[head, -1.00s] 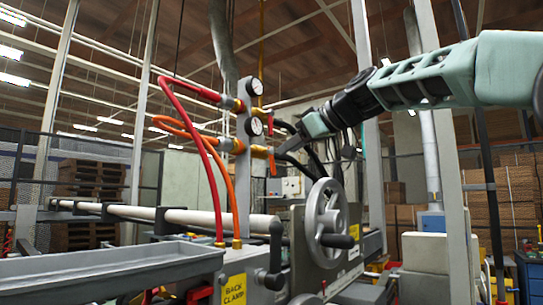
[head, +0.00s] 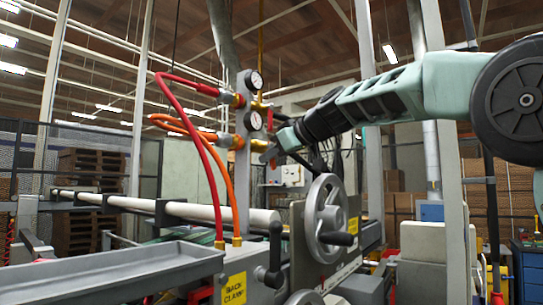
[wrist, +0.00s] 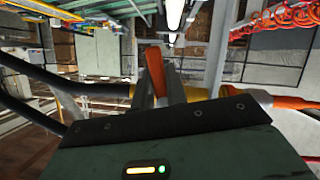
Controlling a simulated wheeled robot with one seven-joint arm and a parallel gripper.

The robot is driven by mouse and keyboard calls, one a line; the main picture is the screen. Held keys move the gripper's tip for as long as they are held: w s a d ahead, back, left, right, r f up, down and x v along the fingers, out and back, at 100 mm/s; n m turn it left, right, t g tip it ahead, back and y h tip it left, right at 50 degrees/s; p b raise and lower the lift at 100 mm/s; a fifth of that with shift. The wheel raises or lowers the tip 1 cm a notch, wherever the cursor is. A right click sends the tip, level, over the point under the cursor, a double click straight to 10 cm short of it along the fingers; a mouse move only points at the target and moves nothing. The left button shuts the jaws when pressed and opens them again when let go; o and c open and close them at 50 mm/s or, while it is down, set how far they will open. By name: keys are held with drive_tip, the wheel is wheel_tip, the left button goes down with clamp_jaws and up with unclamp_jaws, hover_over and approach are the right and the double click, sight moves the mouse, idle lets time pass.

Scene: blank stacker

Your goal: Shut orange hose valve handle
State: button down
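The orange hose (head: 222,178) runs up to the lower valve fitting (head: 232,142) on the grey post, beside a gauge. Its orange handle (wrist: 155,72) shows in the wrist view, upright in front of a yellow brass fitting (wrist: 118,92) and right at my gripper's fingers.
The red hose (head: 190,120) runs to an upper valve with its own gauge (head: 254,80), close above my gripper. Black hoses pass near it on the right. A grey handwheel (head: 325,215) and a long tray (head: 110,270) are below.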

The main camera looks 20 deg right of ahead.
drive_tip(key=shift+m, duration=0.4)
drive_tip(key=shift+s+a+m+g+y, duration=0.2)
drive_tip(key=shift+m+g+y, duration=0.3)
drive_tip(key=shift+m, duration=0.2)
drive_tip(key=c, duration=1.4)
unclamp_jaws()
drive_tip(key=b+v, duration=0.4)
drive_tip(key=v, duration=1.3)
drive_tip(key=shift+d+b, duration=0.2)
drive_tip(key=shift+b, duration=0.1)
drive_tip(key=shift+s+f, duration=0.1)
drive_tip(key=shift+s, duration=0.05)
